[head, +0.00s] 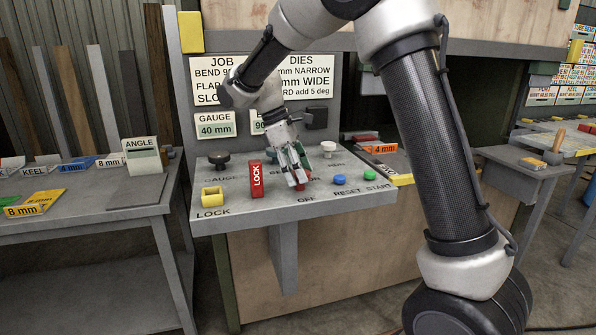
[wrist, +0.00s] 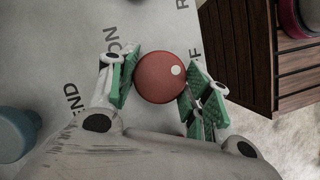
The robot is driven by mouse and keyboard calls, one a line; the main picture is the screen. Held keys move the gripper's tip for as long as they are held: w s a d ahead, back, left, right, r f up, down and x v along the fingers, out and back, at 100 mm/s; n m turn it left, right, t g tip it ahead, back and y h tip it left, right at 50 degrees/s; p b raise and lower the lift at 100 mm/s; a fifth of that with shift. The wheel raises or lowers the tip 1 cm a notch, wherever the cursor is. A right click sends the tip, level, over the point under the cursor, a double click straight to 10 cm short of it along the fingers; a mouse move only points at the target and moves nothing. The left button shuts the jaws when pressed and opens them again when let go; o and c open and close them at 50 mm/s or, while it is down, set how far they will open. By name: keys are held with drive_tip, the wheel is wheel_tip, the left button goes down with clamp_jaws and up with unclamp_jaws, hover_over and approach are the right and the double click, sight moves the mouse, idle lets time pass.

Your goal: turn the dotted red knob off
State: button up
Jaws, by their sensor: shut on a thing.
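The dotted red knob (wrist: 160,80) is round, with one white dot on its upper right in the wrist view. My gripper (wrist: 158,88) is shut on it, with green-padded fingers at its left and right sides. The letters ON are printed to the upper left of the knob, and part of another label ending in F is to its upper right. The dot faces nearer the F. In the head view my gripper (head: 298,180) points down at the panel, and only a bit of red shows beneath it, above the OFF label.
On the panel (head: 250,212) stand a red LOCK block (head: 256,180), a yellow socket (head: 212,197), a black knob (head: 219,160), a white knob (head: 328,149), a blue button (head: 339,180) and a green button (head: 369,173). A sign board stands behind.

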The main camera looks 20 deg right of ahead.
drive_tip(key=shift+w+m+g, duration=0.1)
drive_tip(key=shift+m+g, duration=0.4)
drive_tip(key=shift+m, duration=1)
drive_tip(key=shift+y, duration=0.4)
drive_tip(key=o, duration=1)
drive_tip(key=v, duration=1.2)
drive_tip(key=shift+m, duration=0.3)
